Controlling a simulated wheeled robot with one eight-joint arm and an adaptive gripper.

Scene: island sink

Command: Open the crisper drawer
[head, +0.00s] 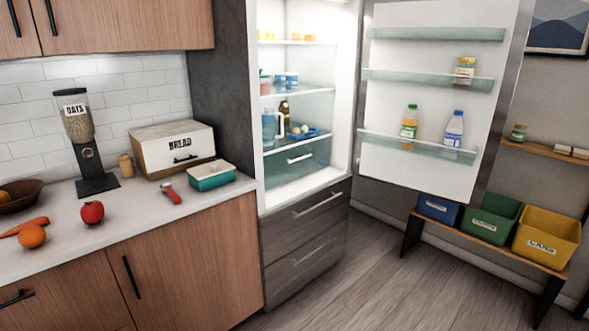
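The fridge stands with its door (423,150) swung wide open to the right. The crisper drawer (297,162) is the translucent teal drawer at the bottom of the lit compartment. It has a pale horizontal handle (299,158) on its front. The drawer looks shut, with its front in line below the lowest shelf. Above it on the shelf are a blue jug (271,128), a dark bottle (284,111) and eggs in a blue tray (303,133). My gripper is not in view.
Two dark freezer drawers (305,222) with bar handles sit below the compartment. The counter (130,208) at the left holds a bread box (173,150), fruit and a teal dish (211,176). A low bench (487,243) with bins is beyond the door. The floor (375,275) in front is clear.

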